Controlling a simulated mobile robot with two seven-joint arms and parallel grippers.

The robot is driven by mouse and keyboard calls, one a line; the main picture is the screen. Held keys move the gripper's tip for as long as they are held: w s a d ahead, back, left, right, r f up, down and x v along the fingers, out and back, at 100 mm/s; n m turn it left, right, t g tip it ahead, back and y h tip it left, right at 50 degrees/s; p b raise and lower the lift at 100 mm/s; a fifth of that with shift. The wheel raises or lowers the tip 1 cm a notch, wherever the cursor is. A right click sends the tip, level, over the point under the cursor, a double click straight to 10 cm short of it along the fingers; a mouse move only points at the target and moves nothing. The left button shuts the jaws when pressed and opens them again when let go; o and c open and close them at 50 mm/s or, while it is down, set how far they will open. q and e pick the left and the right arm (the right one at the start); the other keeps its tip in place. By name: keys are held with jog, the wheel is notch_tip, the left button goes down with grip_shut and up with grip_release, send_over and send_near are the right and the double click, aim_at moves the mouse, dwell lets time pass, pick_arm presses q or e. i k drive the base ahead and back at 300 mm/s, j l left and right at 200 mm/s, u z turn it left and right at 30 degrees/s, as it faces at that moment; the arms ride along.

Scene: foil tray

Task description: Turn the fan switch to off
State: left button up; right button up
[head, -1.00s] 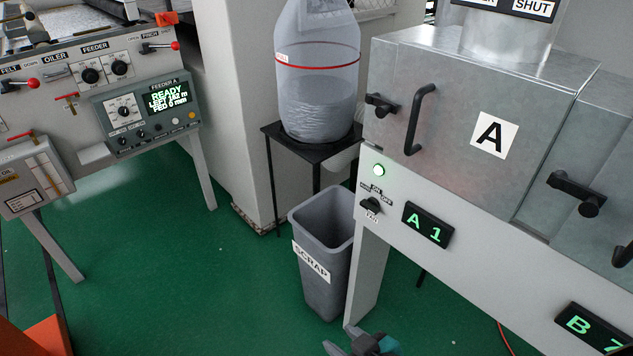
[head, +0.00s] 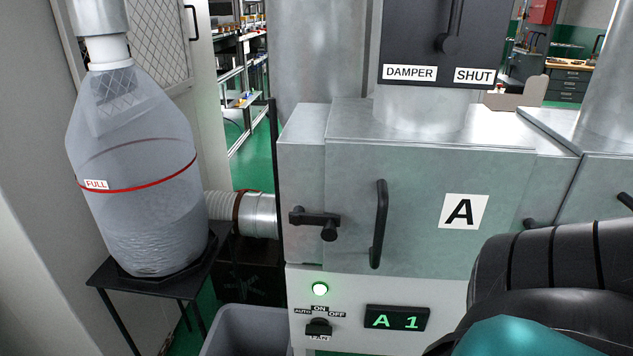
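The fan switch (head: 319,327) is a small black knob low on the pale panel under cabinet A, near the bottom edge of the head view. The words AUTO, ON and OFF stand in an arc above it, left to right. I cannot tell clearly which word the knob points to. No fingers of either gripper show.
Cabinet A (head: 350,170) has a black latch and an upright handle (head: 379,224) above the switch. A grey bin (head: 245,325) stands below left. A dust bag (head: 135,150) hangs over a black stand.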

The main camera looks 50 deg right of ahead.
aim_at(318, 326)
jog(key=i+j+z, duration=0.15)
jog(key=z, duration=0.2)
jog(key=i+j+z, duration=0.15)
jog(key=z, duration=0.2)
jog(key=j+z, duration=0.35)
jog(key=i+j+z, duration=0.15)
jog(key=j+z, duration=0.85)
jog(key=j, duration=0.15)
